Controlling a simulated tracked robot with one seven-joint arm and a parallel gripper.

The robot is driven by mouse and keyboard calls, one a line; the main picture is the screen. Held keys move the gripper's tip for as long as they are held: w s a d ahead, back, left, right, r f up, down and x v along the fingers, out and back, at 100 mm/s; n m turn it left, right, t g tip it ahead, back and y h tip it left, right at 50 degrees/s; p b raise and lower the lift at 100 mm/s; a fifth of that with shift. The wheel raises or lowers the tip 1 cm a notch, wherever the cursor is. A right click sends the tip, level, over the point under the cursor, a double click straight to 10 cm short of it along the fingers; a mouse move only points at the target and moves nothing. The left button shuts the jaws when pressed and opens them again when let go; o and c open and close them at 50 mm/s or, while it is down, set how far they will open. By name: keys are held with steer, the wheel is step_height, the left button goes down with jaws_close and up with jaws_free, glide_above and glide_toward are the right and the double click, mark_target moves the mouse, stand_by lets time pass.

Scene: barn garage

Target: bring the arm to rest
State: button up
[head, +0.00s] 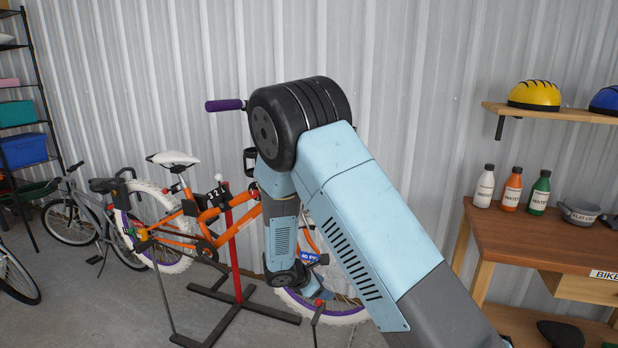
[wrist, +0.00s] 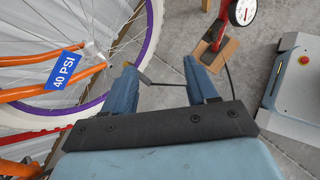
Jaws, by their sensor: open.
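My arm (head: 370,220) rises from the lower right in the head view, bends at a high elbow and hangs down in front of the orange bike (head: 180,235). My gripper (wrist: 160,72) is open in the wrist view, its two blue fingers apart, with no object gripped between them. The bike's purple-rimmed wheel (wrist: 148,45) and orange frame lie just left of the fingers. A blue "40 PSI" tag (wrist: 64,68) hangs on the frame. In the head view the gripper end is small and low, in front of the wheel.
A red pump with a gauge (wrist: 243,12) stands on a wooden base (wrist: 213,55) beyond the right finger. A thin dark line, perhaps its hose, passes near the fingers. A red and black stand (head: 236,250) holds the bike. A wooden bench (head: 530,240) with bottles stands at right.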

steer(key=s+d+r+m+g+y, duration=0.1)
steer(key=s+d+r+m, duration=0.3)
steer(key=r, duration=0.4)
steer(key=s+d+r+m+g+y, duration=0.1)
steer(key=s+d+r+m, duration=0.1)
steer(key=d+r+m, duration=0.35)
steer(key=s+d+r+m+y, duration=0.1)
steer(key=s+d+r+m, duration=0.3)
steer(key=r, duration=0.7)
steer(key=s+d+r+m+t+y, duration=0.1)
steer(key=s+d+r+m+y, duration=0.1)
steer(key=s+r, duration=0.4)
steer(key=s+d+r+m+t+y, duration=0.1)
steer(key=s+d+r+m, duration=0.3)
steer(key=s, duration=1.1)
step_height(320, 180, up, 3)
steer(key=m+y, duration=0.1)
steer(key=m, duration=0.2)
steer(key=shift+s, duration=0.2)
